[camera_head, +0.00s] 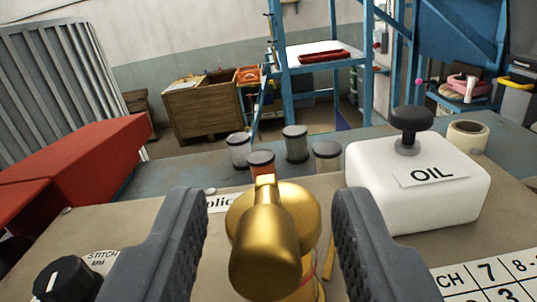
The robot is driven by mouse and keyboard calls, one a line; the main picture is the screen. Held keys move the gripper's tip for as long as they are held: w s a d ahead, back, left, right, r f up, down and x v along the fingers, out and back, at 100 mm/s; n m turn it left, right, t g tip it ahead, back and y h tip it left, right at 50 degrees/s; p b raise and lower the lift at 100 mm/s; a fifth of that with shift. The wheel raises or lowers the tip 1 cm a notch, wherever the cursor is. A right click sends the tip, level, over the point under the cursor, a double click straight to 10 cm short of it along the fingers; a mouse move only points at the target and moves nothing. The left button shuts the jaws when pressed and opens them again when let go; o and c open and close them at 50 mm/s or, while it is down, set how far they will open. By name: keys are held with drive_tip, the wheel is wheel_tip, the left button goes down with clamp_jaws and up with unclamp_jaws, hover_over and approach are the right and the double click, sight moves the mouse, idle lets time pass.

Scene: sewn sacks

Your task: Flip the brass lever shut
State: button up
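The brass lever (268,248) stands in the lower middle of the view, with a rounded knob-like end toward me and a round brass part behind it. My gripper (270,225) is open, with one dark finger on each side of the lever. Gaps show between the lever and both fingers, so neither seems to touch it.
A white oil container (420,190) with a black knob stands close on the right. Several lidded jars (297,145) stand behind the lever. A red block (95,170) is at left, a black dial (65,280) at lower left. A tape roll (467,136) lies at right.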

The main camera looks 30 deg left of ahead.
drive_tip(key=shift+p+x, duration=0.85)
drive_tip(key=shift+x, duration=0.25)
clamp_jaws()
